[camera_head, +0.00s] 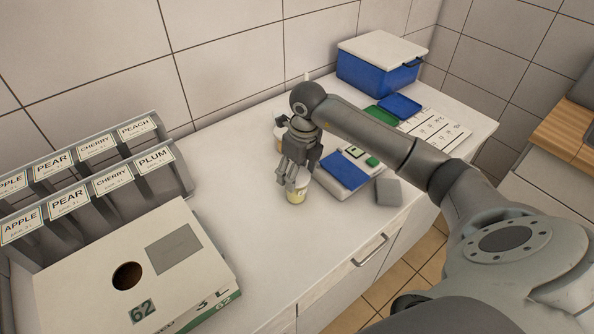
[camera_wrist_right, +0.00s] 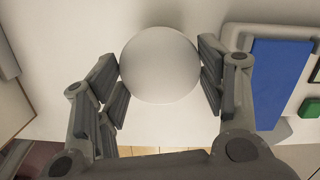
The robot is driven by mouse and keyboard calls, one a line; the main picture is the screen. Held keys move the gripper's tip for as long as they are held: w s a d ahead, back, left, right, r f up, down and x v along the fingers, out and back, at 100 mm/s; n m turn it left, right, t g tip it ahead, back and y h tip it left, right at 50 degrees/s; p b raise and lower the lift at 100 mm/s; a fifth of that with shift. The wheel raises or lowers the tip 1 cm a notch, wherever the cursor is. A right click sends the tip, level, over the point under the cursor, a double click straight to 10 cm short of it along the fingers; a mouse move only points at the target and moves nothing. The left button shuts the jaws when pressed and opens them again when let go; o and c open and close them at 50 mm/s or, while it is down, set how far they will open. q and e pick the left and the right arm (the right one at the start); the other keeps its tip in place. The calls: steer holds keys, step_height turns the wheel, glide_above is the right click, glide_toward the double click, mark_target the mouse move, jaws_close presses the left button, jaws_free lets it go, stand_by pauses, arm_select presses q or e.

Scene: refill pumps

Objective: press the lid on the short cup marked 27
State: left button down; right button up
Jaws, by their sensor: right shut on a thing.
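My right gripper (camera_head: 293,186) points down over a short cup (camera_head: 295,197) with a pale yellow side, standing on the white counter. In the right wrist view a round white lid (camera_wrist_right: 160,65) lies between the two fingers of the right gripper (camera_wrist_right: 160,80), and they are shut on it from both sides. The lid hides whatever is beneath it there. In the head view the lid appears to be at the top of the cup; I cannot tell whether it is seated. No number on the cup is readable. My left gripper is not in view.
Another cup (camera_head: 279,142) stands behind my gripper, partly hidden. A blue box with a white lid (camera_head: 375,75) stands at the back. Labelled bins (camera_head: 75,200) and a carton marked 62 (camera_head: 200,235) fill the left.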

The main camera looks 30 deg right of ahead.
steer(key=shift+f+b, duration=0.65)
steer(key=shift+f, duration=0.15)
stand_by(0.5)
steer(key=o, duration=0.8)
steer(key=shift+r, duration=0.1)
step_height(320, 180, up, 12)
steer(key=s+f, duration=0.1)
step_height(320, 180, up, 7)
steer(key=p, duration=0.5)
glide_above(302, 178)
steer(key=shift+f+b, duration=0.1)
steer(key=shift+b, duration=0.2)
steer(key=shift+f, duration=0.1)
